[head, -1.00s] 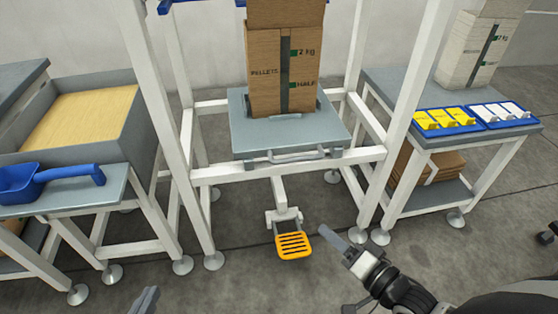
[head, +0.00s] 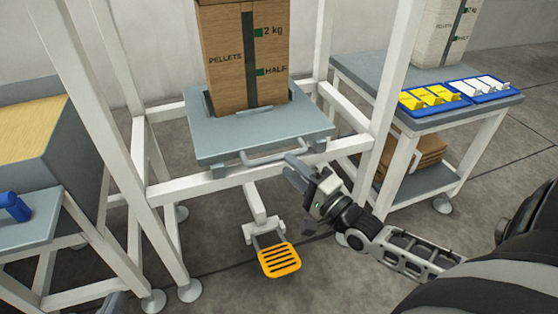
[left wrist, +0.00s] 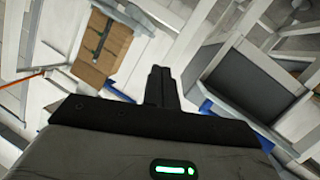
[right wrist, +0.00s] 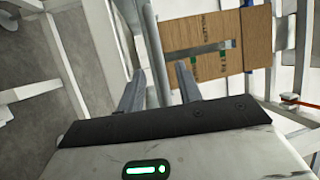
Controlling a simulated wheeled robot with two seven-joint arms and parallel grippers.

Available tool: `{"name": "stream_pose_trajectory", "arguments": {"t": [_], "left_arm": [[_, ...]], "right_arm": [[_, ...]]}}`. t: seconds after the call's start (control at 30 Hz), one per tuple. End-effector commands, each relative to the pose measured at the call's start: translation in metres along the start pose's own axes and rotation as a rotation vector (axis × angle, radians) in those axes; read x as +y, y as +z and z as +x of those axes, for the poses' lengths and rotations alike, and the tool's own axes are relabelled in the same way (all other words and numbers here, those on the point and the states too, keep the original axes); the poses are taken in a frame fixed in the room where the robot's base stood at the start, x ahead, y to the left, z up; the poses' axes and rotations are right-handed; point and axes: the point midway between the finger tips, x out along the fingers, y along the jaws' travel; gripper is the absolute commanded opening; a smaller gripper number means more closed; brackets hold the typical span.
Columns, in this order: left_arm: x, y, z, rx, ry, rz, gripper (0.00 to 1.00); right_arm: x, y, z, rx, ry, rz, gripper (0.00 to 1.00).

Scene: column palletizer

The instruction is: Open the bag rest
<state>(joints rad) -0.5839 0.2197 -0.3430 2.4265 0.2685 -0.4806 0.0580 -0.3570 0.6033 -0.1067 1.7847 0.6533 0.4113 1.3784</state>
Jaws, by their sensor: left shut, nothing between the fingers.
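The bag rest (head: 225,140) is a flat grey platform in the white frame, with a pale bar handle (head: 272,155) along its front edge. A brown paper bag (head: 243,62) marked "PELLETS" stands upright on it; the bag also shows in the right wrist view (right wrist: 250,42). My right gripper (head: 296,170) is just right of the handle, with its fingers apart and empty. I cannot tell whether it touches the handle. My left gripper (left wrist: 160,72) is shut and empty in the left wrist view, away from the handle.
An orange slotted pedal (head: 279,260) hangs low below the platform. White frame posts (head: 387,105) stand on both sides. A side table (head: 440,122) at right holds blue trays with yellow and white pieces. A grey bin (head: 65,150) stands at left.

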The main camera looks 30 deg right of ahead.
Motion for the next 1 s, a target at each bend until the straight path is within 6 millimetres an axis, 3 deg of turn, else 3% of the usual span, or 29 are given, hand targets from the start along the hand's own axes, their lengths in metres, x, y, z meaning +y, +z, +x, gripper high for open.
{"name": "stream_pose_trajectory", "arguments": {"t": [0.1, 0.3, 0.67, 0.8, 1.0], "left_arm": [[0.001, 0.001, 0.001, 0.014, 0.011, -0.02, 0.0], [0.003, -0.001, 0.001, 0.026, 0.025, -0.044, 0.0], [0.004, -0.004, 0.001, 0.035, 0.028, -0.05, 0.0], [0.004, -0.005, 0.002, 0.038, 0.027, -0.052, 0.0], [0.004, -0.005, 0.002, 0.039, 0.027, -0.051, 0.0]], "right_arm": [[0.001, 0.0, 0.022, 0.001, -0.003, 0.0, 0.35], [0.001, 0.0, 0.043, 0.0, 0.0, 0.0, 0.35], [0.001, 0.0, 0.048, 0.0, 0.002, -0.001, 0.35], [0.001, 0.0, 0.048, 0.0, 0.002, -0.001, 0.0], [0.001, 0.0, 0.048, 0.0, 0.002, -0.001, 0.0]]}}
